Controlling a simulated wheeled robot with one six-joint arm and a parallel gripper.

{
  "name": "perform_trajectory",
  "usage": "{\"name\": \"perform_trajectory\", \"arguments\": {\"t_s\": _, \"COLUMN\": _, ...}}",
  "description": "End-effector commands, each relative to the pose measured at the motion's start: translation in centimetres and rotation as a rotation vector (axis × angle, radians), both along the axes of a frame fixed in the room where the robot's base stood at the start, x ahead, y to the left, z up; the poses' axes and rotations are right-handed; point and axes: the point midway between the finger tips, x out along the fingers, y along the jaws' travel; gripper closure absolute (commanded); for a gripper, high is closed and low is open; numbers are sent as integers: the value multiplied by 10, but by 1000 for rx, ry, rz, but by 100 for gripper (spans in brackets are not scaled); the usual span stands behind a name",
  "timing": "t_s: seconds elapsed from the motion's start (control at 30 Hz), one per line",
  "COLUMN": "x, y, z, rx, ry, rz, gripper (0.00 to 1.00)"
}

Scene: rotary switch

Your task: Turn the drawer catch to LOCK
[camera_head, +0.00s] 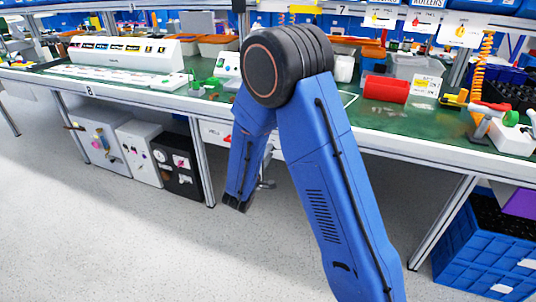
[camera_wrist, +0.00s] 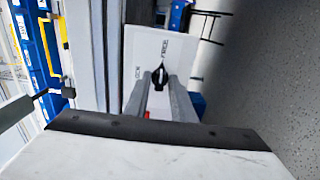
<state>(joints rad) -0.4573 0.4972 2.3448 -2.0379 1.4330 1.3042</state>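The drawer catch (camera_wrist: 160,74) is a small black knob with a narrow tip toward the top of the wrist view. It sits on a white drawer front (camera_wrist: 143,42). Small dark lettering shows above the catch and to its left; I cannot read it fully. My gripper (camera_wrist: 160,80) points at the catch, its two grey fingers apart on either side of it. Contact is not clear. In the head view, the white drawer front (camera_head: 214,131) hangs under the bench, partly hidden by my arm, and the catch is hidden.
Metal bench legs (camera_head: 201,162) stand left of my arm. Cabinets (camera_head: 103,140) are under the bench at left, a blue crate (camera_head: 485,250) at right. The grey floor is clear.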

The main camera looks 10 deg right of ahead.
Motion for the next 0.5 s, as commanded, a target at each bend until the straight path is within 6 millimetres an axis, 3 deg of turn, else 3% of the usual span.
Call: {"name": "perform_trajectory", "arguments": {"t_s": 0.5, "x": 0, "y": 0, "z": -1, "rx": -67, "ry": 50, "rz": 0, "gripper": 100}}
